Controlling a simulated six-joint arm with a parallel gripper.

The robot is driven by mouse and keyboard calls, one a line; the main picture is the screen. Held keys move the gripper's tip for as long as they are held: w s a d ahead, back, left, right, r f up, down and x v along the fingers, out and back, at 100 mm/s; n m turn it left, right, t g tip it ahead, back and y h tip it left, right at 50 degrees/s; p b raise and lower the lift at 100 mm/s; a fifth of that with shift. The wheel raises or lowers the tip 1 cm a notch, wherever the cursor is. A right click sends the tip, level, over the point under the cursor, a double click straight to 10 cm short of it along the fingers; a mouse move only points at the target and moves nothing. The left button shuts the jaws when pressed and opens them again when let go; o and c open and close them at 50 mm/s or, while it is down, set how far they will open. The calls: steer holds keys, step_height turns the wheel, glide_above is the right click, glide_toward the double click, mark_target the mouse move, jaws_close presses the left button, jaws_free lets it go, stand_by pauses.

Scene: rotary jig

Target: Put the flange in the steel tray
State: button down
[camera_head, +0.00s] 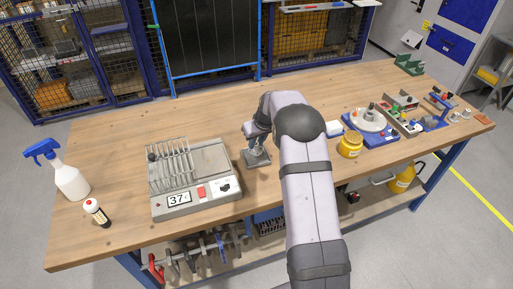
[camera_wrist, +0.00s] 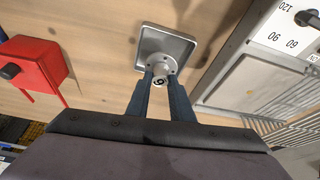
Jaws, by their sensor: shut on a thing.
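The steel tray (camera_wrist: 185,43) is a small square grey tray with rounded corners, lying on the wooden bench. It also shows in the head view (camera_head: 259,162), just below my gripper (camera_head: 257,142). The flange (camera_wrist: 162,66) is a small round silver part with bolt holes and a hub. In the wrist view, my gripper (camera_wrist: 160,88) is shut on it, with one dark finger on each side. The flange appears over the near part of the tray; I cannot tell whether it touches the tray floor.
A heating unit with a rack (camera_head: 188,180) stands left of the tray. A yellow jar (camera_head: 350,145) and round jig (camera_head: 369,120) are to the right. A red box (camera_wrist: 38,62) shows in the wrist view.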

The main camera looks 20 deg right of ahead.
mark_target(257, 146)
steer(key=shift+f+p, duration=0.6)
steer(key=shift+f, duration=1.1)
steer(key=shift+f, duration=0.15)
steer(key=c, duration=1.6)
jaws_free()
steer(key=shift+o, duration=0.2)
steer(key=shift+r, duration=0.25)
steer(key=b+v, duration=0.3)
steer(key=v, duration=0.8)
steer(key=shift+s+r, duration=0.15)
steer(key=shift+r, duration=0.25)
